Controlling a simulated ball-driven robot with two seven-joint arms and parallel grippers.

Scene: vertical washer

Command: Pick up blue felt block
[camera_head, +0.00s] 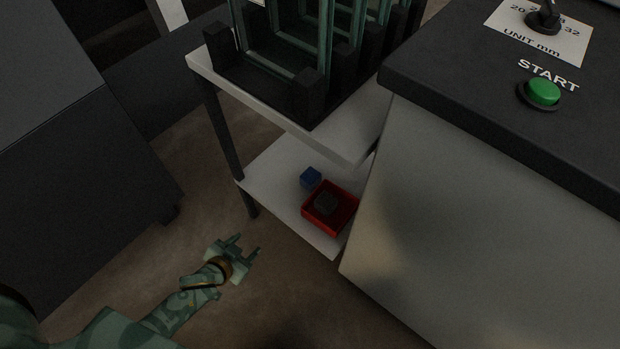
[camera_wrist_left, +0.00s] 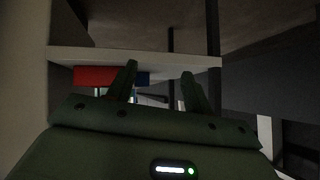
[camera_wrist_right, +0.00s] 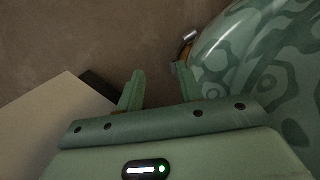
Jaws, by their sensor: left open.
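The blue felt block (camera_head: 311,177) is a small dark blue cube on the white lower shelf (camera_head: 275,178), just left of the red tray (camera_head: 342,225). In the left wrist view, which looks upside down, part of the blue block (camera_wrist_left: 143,77) shows beside the red tray (camera_wrist_left: 92,76), partly behind a finger. My left gripper (camera_head: 245,245) is open and empty, apart from the block, in front and to the left of the shelf. My right gripper (camera_wrist_right: 160,70) is open and empty over the floor and out of the head view.
The upper shelf (camera_head: 330,142) with a black rack of glass panes overhangs the lower one. A machine with a green START button (camera_head: 544,91) stands close on the right. A dark cabinet (camera_head: 90,200) stands left; floor between is clear.

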